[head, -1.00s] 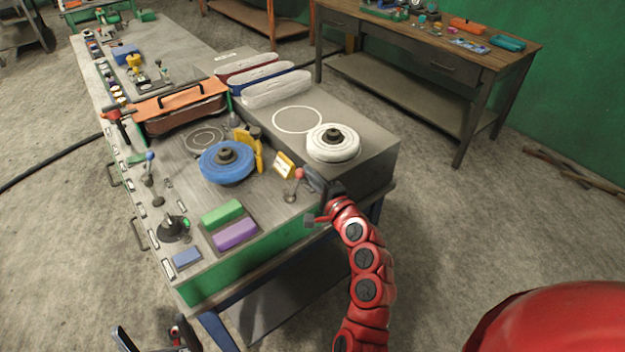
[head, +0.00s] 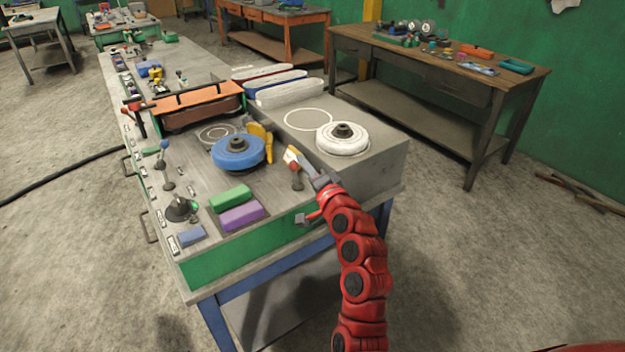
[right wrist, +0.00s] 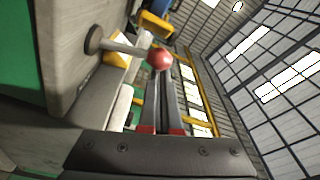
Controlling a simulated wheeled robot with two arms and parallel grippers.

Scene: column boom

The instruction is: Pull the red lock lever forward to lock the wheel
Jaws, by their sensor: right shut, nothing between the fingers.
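The red lock lever (head: 297,168) is a short grey shaft with a red ball knob, standing near the bench's right part. In the right wrist view its knob (right wrist: 160,59) and shaft show just beyond my fingertips. My right gripper (head: 305,163) is shut and empty, its fingers right beside the knob; I cannot tell whether they touch. The shut fingers (right wrist: 163,85) also show in the right wrist view. A blue wheel (head: 231,160) with a dark hub lies left of the lever. A white wheel (head: 340,147) lies on the raised grey block. My left gripper is out of view.
A yellow bracket (head: 263,141) stands between the blue wheel and the lever. A green block (head: 230,197) and a purple block (head: 242,216) lie in front. Another red-handled lever (head: 133,107) stands far left. Floor right of the bench is clear.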

